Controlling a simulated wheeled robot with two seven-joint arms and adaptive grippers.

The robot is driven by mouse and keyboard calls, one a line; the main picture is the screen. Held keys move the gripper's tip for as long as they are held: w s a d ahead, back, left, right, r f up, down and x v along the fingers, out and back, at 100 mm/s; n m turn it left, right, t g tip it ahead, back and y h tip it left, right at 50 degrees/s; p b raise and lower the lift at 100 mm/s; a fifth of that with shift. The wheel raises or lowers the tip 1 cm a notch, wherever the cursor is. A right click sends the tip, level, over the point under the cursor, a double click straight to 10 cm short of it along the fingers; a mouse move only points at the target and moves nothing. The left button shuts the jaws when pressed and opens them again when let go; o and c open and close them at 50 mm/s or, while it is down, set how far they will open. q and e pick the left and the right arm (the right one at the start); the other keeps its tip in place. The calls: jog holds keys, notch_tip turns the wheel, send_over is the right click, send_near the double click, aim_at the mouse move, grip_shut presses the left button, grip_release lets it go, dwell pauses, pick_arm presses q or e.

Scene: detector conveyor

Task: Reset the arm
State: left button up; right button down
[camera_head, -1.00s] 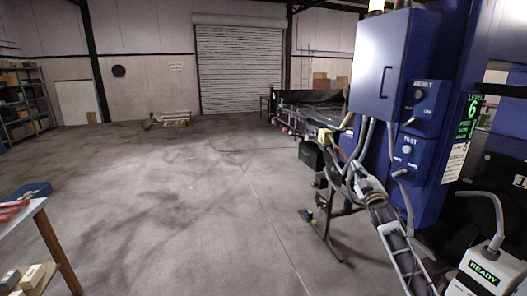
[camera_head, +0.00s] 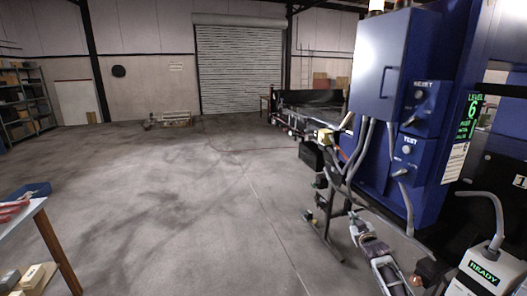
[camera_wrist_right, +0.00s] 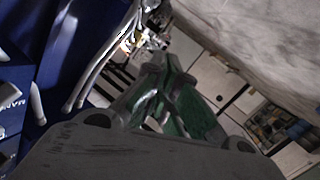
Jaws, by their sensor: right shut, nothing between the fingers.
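My right gripper (camera_head: 357,226) shows low in the right half of the head view, in front of the blue machine. Its arm comes up from the bottom edge. In the right wrist view the gripper (camera_wrist_right: 163,72) has dark fingers with green inner parts. The fingers are closed together and hold nothing. My left gripper is not in the head view.
A blue machine (camera_head: 382,70) with knobs, hanging cables and a green "6" display stands close on the right. A conveyor (camera_head: 310,110) runs behind it. A grey box marked READY (camera_head: 485,268) is at lower right. A table (camera_head: 25,222) stands at left. The middle floor is clear.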

jog(key=s+a+f+g, duration=0.25)
jog(key=s+f, duration=0.65)
jog(key=f, duration=0.5)
jog(key=s+a+f+g, duration=0.1)
jog(key=s+f+g, duration=0.2)
jog(key=s+f, duration=0.9)
jog(key=s+a+f+g, duration=0.2)
jog(key=s+f, duration=0.5)
jog(key=f, duration=1)
jog(key=s+a+f+g, duration=0.2)
jog(key=s+f, duration=0.4)
jog(key=s, duration=0.9)
jog(key=s+a+f+g, duration=0.2)
jog(key=s+f, duration=0.5)
jog(key=s, duration=0.9)
jog(key=s+a+f+g+y, duration=0.1)
jog(key=s+f+g, duration=0.3)
jog(key=s, duration=1.2)
notch_tip(320, 180, down, 3)
jog(key=shift+a+r+m, duration=0.2)
jog(key=shift+a+m, duration=0.1)
jog(key=shift+a, duration=0.4)
jog(key=shift+s, duration=0.1)
